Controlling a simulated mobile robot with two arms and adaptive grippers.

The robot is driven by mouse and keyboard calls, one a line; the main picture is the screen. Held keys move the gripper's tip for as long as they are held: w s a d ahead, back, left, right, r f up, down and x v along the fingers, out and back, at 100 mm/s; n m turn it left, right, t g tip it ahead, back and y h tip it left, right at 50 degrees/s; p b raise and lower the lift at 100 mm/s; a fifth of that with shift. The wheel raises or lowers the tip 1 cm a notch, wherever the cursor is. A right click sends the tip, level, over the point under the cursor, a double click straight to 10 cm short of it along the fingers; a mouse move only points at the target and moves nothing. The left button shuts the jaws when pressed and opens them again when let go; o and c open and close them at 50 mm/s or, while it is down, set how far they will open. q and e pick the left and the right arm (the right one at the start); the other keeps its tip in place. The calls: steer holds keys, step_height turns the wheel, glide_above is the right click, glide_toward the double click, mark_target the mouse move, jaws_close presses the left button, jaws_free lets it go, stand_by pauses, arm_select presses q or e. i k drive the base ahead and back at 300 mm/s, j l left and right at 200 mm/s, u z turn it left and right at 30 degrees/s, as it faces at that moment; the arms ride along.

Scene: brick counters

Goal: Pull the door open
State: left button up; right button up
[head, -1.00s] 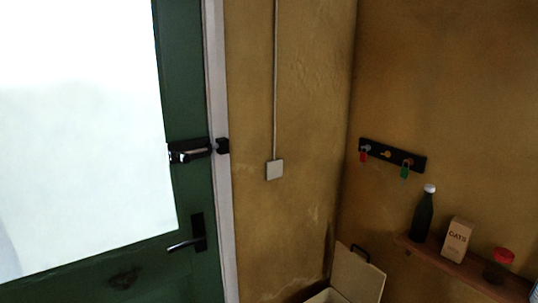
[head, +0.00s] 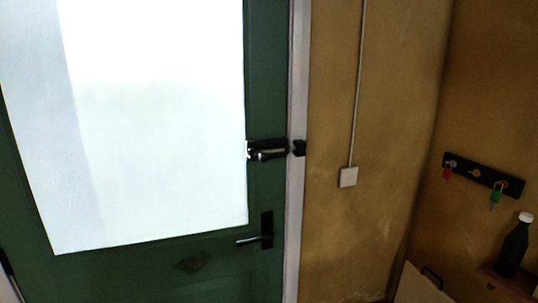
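The green door (head: 264,80) with a large bright window pane (head: 160,130) fills the left half of the head view. It looks shut against the white frame (head: 296,220). A black lever handle (head: 255,240) on a dark plate sits near the door's right edge, lying roughly level. Above it a dark latch (head: 266,150) is fixed to the door, with its catch (head: 299,147) on the frame. Neither of my grippers is in view.
A white switch (head: 348,177) with a cable is on the yellow wall right of the frame. A key rack (head: 483,176) hangs on the right wall. A dark bottle (head: 513,250) stands on a shelf, and an open box lid (head: 418,287) shows below.

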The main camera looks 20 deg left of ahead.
mark_target(207, 267)
steer(key=u, duration=1.35)
